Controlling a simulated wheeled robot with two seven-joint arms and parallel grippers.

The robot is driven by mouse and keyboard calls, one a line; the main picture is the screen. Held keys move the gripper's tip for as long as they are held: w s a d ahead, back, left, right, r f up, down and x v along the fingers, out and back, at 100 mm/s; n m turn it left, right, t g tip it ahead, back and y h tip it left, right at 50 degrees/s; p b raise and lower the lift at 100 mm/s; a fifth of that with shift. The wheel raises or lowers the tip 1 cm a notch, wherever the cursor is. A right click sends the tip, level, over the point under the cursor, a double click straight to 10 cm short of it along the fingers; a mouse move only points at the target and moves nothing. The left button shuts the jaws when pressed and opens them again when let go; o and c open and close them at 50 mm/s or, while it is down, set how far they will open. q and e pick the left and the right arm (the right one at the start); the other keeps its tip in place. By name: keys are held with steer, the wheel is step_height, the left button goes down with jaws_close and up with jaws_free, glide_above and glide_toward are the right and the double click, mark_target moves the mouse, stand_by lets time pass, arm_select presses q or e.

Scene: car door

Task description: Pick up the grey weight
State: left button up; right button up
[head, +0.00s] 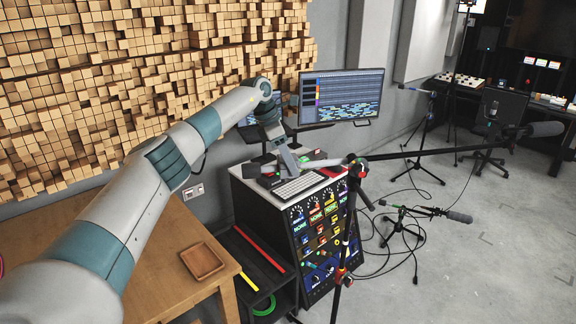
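My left arm reaches in from the lower left, and its gripper (291,167) points down over the top of the black equipment cabinet (240,208). The fingers are small and partly merge with the items behind them, so I cannot tell whether they are open or shut. I cannot make out a grey weight for certain. Small dark items (268,181) lie on the cabinet top close to the gripper, and I cannot tell what they are. My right gripper is not in view.
A keyboard (299,187) lies on the cabinet top, with a monitor (341,96) behind. A microphone stand (347,225) rises in front of the cabinet, its boom (440,150) reaching right. A wooden table (165,262) with a brown tray (202,261) stands left. Cables cross the floor.

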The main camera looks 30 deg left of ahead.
arm_select(q)
steer(key=shift+r, duration=0.1)
steer(key=c, duration=0.6)
steer(key=shift+o, duration=0.2)
steer(key=shift+w+r+b, duration=0.1)
steer(key=shift+r+b, duration=0.6)
step_height(320, 180, up, 2)
steer(key=shift+r+b, duration=0.1)
steer(key=shift+b, duration=0.65)
steer(key=s+d+r+b, duration=0.1)
steer(key=d+r+b, duration=0.4)
steer(key=d, duration=0.6)
step_height(320, 180, up, 2)
steer(key=shift+d+r, duration=0.2)
steer(key=shift+d, duration=0.15)
steer(key=shift+r, duration=0.1)
